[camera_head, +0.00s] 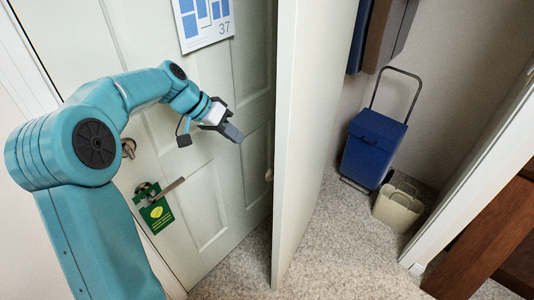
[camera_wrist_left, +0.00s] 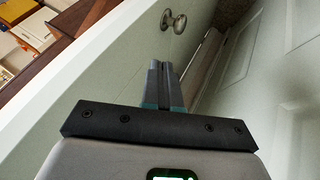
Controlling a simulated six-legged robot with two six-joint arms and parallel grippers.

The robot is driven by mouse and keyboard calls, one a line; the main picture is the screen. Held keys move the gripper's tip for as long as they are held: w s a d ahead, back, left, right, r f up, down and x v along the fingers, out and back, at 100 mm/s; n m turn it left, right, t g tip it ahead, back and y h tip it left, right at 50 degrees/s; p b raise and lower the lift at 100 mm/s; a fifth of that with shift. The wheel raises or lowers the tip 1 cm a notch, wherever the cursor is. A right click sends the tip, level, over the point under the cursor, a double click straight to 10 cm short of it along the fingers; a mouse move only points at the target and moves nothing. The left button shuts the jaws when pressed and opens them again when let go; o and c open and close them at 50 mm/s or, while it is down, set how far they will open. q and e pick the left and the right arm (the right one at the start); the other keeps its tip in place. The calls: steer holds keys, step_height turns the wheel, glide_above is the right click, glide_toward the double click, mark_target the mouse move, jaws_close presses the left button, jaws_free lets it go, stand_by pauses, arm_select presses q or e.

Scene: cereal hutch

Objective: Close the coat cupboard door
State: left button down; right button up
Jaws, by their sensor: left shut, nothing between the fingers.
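The coat cupboard door (camera_head: 306,120) stands open, seen nearly edge-on in the middle of the head view. The cupboard interior shows to its right. In the wrist view the door's pale face (camera_wrist_left: 105,75) fills the left and middle, with a round metal knob (camera_wrist_left: 174,21) beyond my fingertips. My left gripper (camera_head: 236,134) is shut and empty, on the left side of the door, between it and a panelled door. It also shows in the wrist view (camera_wrist_left: 157,66), apart from the knob. I cannot tell whether it touches the door face. My right gripper is out of view.
The panelled door (camera_head: 205,200) at left has a lever handle (camera_head: 170,187), a green hanging tag (camera_head: 157,214) and a poster (camera_head: 205,20). Inside the cupboard stand a blue trolley (camera_head: 372,145) and a beige basket (camera_head: 398,208). Brown wooden furniture (camera_head: 490,240) is at lower right. Carpet (camera_head: 345,250) is clear.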

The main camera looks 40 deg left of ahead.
arm_select(q)
steer(key=w+d+f+p, duration=0.3)
steer(key=w+d+f, duration=0.1)
steer(key=d+f, duration=0.2)
steer(key=shift+d+f, duration=0.4)
steer(key=shift+d, duration=0.35)
